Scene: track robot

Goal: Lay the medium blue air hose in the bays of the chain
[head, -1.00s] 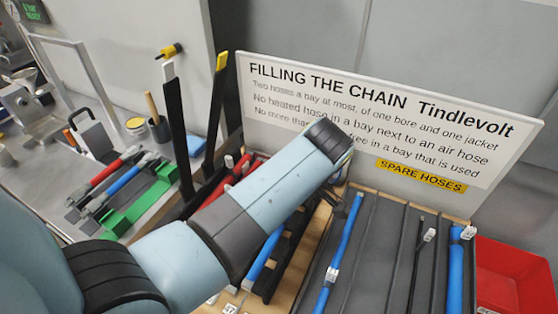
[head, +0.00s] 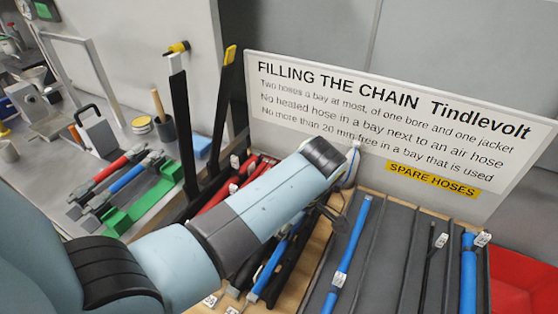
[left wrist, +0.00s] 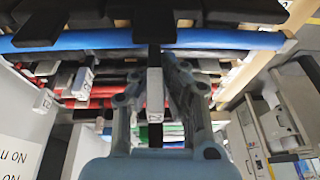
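A blue hose (head: 346,247) with a white tag lies lengthwise on the grey spare-hose rack. A thicker blue hose (head: 468,275) lies at its right. Another blue hose (head: 270,268) lies by the black chain parts (head: 292,262), partly behind my left arm. Which one is the medium hose I cannot tell for sure. My left gripper (head: 340,205) is over the area between chain and rack, mostly hidden by its arm. In the left wrist view its fingers (left wrist: 158,85) stand apart, with a dark tagged bar showing between them. A blue hose (left wrist: 225,39) crosses beyond. My right gripper is out of view.
Two upright black bars (head: 183,125) stand left of my arm. Red hoses (head: 235,185) lie behind it. A sign board (head: 400,120) closes the back. A thin black hose (head: 427,265) lies on the rack; a red bin (head: 520,280) is at right. A green holder (head: 145,200) is on the left bench.

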